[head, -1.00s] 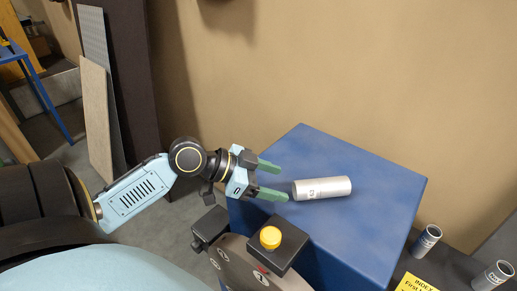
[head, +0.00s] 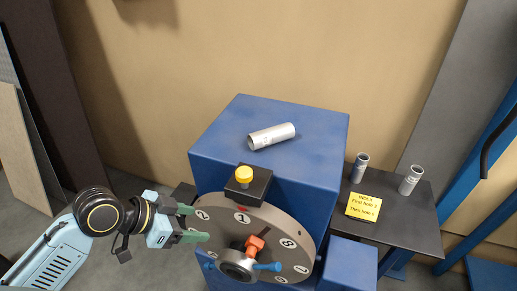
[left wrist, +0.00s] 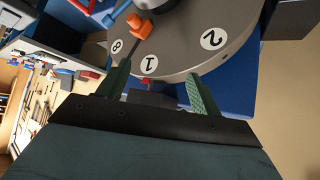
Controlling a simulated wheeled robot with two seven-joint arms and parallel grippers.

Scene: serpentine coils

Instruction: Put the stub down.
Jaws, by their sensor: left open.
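The stub (head: 271,137), a silver-grey metal cylinder with small dark marking, lies on its side on top of the blue block (head: 316,124). My left gripper (head: 197,223) is open and empty. It is below and left of the stub, beside the left edge of the grey numbered disc (head: 273,222), well apart from the stub. In the left wrist view the two green fingers (left wrist: 160,88) are spread, with the disc beyond them and nothing between them. The stub does not show in the wrist view. My right gripper is not in view.
A yellow knob (head: 244,174) on a black box stands above the disc. An orange piece (head: 254,244) and a blue-handled hub sit on the disc's front. At right, a dark shelf (head: 405,222) holds two upright grey cylinders (head: 361,166) (head: 410,180) and a yellow card (head: 364,206).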

